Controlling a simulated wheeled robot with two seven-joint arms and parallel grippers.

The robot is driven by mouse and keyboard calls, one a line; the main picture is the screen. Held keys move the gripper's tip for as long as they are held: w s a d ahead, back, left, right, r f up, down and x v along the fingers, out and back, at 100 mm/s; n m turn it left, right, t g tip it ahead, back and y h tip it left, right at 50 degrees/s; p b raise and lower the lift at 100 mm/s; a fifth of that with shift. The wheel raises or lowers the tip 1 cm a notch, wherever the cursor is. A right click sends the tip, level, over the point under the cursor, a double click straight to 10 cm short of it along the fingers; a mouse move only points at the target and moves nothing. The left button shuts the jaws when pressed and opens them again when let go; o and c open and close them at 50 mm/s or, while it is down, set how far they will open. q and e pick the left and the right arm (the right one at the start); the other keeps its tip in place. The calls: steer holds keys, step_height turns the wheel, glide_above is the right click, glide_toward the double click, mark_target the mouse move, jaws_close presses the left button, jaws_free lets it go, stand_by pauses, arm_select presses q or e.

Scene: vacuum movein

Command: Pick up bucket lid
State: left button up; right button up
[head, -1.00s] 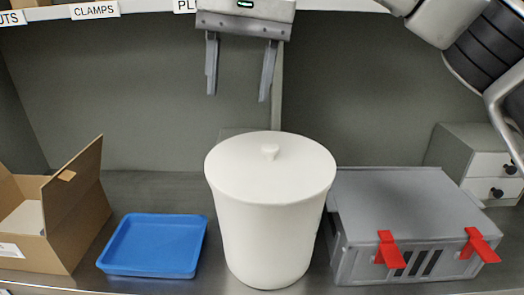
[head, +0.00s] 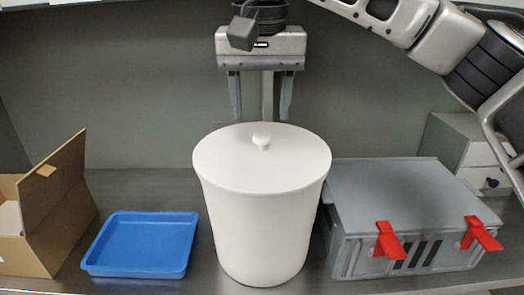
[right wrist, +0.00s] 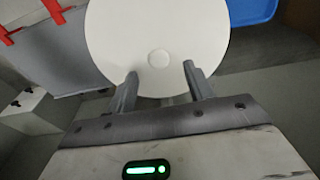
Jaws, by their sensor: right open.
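The white bucket (head: 262,238) stands upright on the metal shelf in the middle of the head view. Its round white lid (head: 225,165) sits on top, with a small knob (head: 262,140) at the centre. My right gripper (head: 260,115) is open and empty, pointing down just behind the lid in the head view. In the right wrist view the fingertips (right wrist: 161,70) reach over the lid's edge (right wrist: 115,45), and the knob (right wrist: 159,58) lies just beyond them, roughly centred between them. I cannot tell the exact height of the fingertips above the lid. My left gripper is not in view.
A blue tray (head: 143,244) lies left of the bucket, and an open cardboard box (head: 57,215) stands at the far left. A grey case (head: 400,200) with red latches (head: 390,240) is close on the right. A small drawer unit (head: 460,150) stands behind it.

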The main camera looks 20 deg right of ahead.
mark_target(262, 135)
steer(key=f, duration=0.4)
steer(key=shift+w+d+f, duration=0.2)
steer(key=shift+w, duration=0.05)
steer(key=c, duration=1)
steer(key=shift+c, duration=0.7)
steer(key=shift+r, duration=0.2)
